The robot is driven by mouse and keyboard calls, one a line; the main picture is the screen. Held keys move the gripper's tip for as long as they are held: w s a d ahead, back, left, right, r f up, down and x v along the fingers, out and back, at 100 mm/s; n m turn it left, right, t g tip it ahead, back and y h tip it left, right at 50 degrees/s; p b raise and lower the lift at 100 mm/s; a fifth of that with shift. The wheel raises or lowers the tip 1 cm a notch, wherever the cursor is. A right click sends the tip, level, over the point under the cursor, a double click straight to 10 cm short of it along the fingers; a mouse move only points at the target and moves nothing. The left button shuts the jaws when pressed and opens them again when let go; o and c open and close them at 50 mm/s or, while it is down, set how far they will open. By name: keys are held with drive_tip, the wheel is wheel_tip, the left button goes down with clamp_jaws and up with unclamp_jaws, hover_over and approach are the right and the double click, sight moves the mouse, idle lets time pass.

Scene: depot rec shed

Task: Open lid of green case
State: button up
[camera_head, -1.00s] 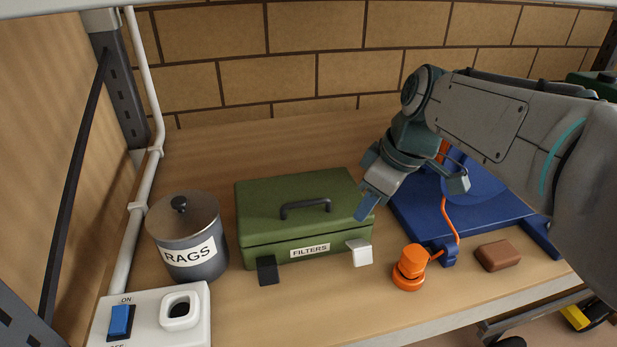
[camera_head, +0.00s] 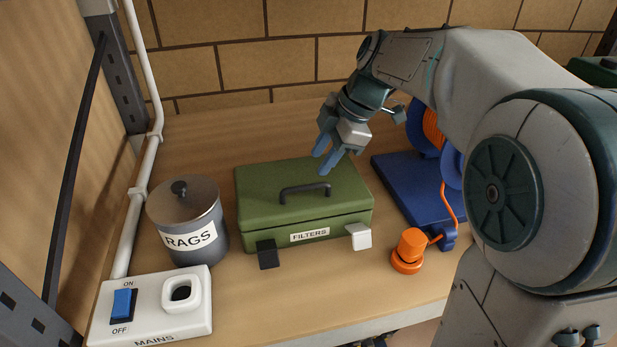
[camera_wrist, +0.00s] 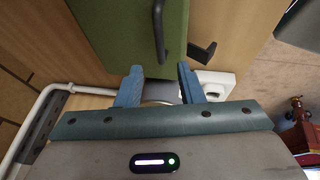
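The green case (camera_head: 262,213) stands on the wooden bench with its lid down. It has a dark handle (camera_head: 304,190) on top and a FILTERS label on its front. A black latch (camera_head: 267,254) at the front left and a white latch (camera_head: 359,236) at the front right both stick outward. My gripper (camera_head: 325,166) is above the back right of the lid, fingers pointing down, apart from the handle. In the wrist view my gripper (camera_wrist: 160,86) has its blue fingers spread with nothing held between them; the case lid (camera_wrist: 115,35) and handle (camera_wrist: 159,30) show beyond.
A grey RAGS canister (camera_head: 188,220) stands left of the case. A white MAINS box (camera_head: 152,308) with a blue switch is at the front left. An orange plug (camera_head: 409,250) with its cord and a blue reel stand (camera_head: 405,185) are at the right.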

sight(304, 186)
drive_tip(key=p+x, duration=0.1)
drive_tip(key=x, duration=0.6)
drive_tip(key=shift+a+f, duration=0.15)
drive_tip(key=shift+f, duration=0.1)
clamp_jaws()
